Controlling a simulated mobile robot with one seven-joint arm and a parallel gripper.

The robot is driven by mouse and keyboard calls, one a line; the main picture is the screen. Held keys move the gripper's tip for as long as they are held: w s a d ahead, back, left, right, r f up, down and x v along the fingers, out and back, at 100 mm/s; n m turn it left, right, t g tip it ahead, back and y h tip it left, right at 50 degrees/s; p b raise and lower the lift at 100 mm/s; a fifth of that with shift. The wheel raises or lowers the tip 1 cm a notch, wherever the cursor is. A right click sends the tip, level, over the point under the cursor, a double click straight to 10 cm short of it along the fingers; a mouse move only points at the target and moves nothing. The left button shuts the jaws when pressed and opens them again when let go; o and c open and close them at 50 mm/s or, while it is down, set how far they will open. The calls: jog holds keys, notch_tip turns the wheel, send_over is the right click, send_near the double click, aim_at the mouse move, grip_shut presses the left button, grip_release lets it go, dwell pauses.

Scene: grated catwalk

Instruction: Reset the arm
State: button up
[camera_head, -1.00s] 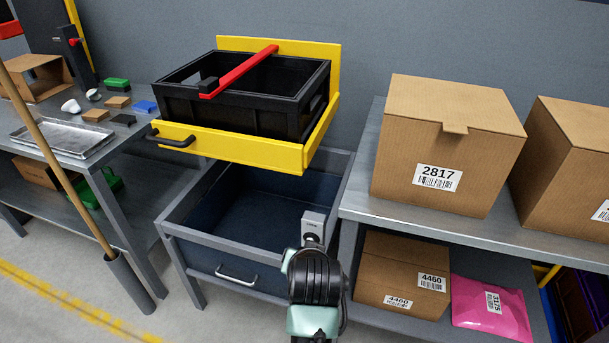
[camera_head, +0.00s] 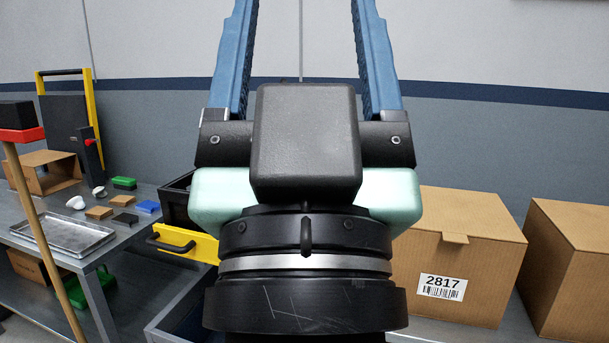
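My gripper (camera_head: 305,45) fills the middle of the head view, raised close to the camera and pointing up. Its two blue fingers stand wide apart with only the wall between them, so it is open and empty. The fingertips run past the top edge of the picture. My wrist hides most of the yellow drawer (camera_head: 190,243) and the black crate (camera_head: 178,200) behind it.
A box marked 2817 (camera_head: 470,245) and another cardboard box (camera_head: 570,260) stand on the right bench. The left bench holds a metal tray (camera_head: 62,236) and small blocks. A broom (camera_head: 45,230) leans at the far left. The wall behind is bare.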

notch_tip(320, 180, up, 14)
jog(key=p, duration=1.4)
jog(key=shift+s+r, duration=0.2)
jog(key=shift+s, duration=0.15)
